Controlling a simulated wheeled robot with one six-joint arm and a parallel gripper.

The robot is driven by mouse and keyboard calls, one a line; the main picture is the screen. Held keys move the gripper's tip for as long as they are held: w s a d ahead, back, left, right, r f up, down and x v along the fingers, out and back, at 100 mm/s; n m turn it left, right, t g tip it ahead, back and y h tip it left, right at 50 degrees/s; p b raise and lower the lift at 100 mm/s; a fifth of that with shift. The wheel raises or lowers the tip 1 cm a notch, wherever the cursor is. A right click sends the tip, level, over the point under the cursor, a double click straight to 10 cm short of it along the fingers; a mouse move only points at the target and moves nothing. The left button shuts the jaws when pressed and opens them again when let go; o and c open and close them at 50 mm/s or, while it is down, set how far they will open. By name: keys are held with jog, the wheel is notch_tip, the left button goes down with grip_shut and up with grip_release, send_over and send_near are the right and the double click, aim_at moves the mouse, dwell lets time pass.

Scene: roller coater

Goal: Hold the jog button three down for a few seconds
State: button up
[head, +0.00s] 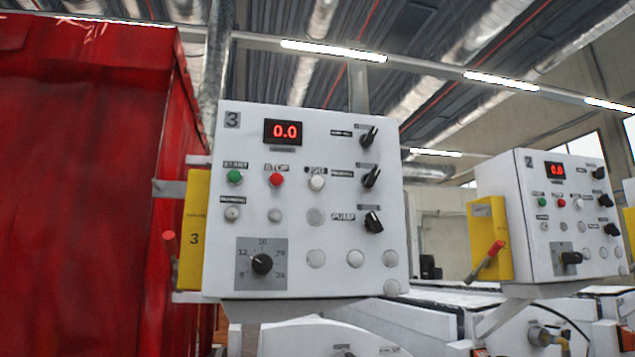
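The jog button (316,183) is a round white button under a JOG label on the control panel marked 3 (300,225). It sits to the right of the red stop button (277,180) and the green start button (235,177). The panel's red display (284,132) reads 0.0. Nothing touches or covers the jog button. My gripper is not in view.
Panel 3 also has a speed dial (262,264) and black rotary switches (370,177). A yellow box with a red lever (192,232) is at its left side, near a red curtain (80,180). Panel 2 (545,215) stands to the right.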

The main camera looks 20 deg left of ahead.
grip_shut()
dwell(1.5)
